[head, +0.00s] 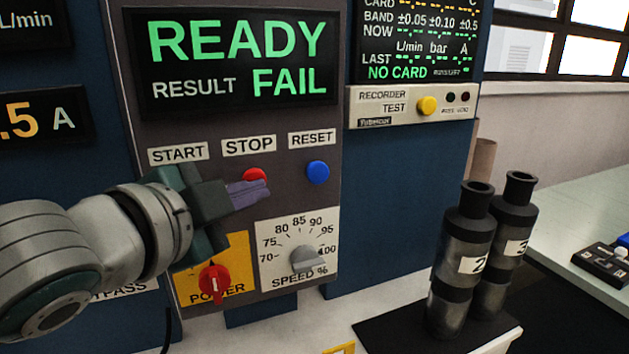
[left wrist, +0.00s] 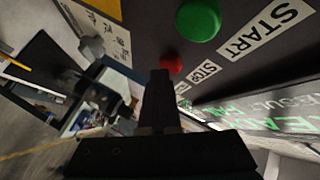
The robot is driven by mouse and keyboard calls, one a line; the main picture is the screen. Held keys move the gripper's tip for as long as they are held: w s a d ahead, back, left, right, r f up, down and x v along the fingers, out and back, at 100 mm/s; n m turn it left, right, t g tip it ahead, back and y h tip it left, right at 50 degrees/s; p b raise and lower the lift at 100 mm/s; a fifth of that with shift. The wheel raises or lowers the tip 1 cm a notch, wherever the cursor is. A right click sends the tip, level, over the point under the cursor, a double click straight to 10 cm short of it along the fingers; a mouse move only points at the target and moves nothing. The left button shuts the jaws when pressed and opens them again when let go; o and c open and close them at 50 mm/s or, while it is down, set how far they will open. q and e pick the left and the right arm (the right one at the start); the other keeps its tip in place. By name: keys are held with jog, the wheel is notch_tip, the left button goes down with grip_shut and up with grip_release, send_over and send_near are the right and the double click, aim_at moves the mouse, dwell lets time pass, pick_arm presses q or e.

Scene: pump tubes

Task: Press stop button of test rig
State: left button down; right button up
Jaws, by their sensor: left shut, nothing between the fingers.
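The test rig's dark panel (head: 185,220) carries a red stop button (head: 255,174) under the STOP label, with a blue reset button (head: 317,172) to its right. My left gripper (head: 268,190) is shut and empty, its fingertips just below and in front of the stop button in the head view. In the left wrist view the red stop button (left wrist: 172,64) shows just beyond the fingertips, partly covered by them. I cannot tell whether they touch. The green start button (left wrist: 198,19) shows in the wrist view; my arm hides it in the head view. The right gripper is not in view.
A display (head: 238,55) reads READY, RESULT FAIL. Below the buttons are a speed knob (head: 308,258) and a red power switch (head: 213,280). A yellow recorder test button (head: 427,106) is at the right. Two dark pump tubes (head: 460,260) (head: 500,245) stand at the lower right.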

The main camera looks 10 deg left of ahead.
pick_arm(q)
jog(key=shift+w+a, duration=0.15)
dwell(0.5)
jog(key=shift+a+f, duration=0.15)
jog(key=shift+a, duration=0.05)
dwell(0.3)
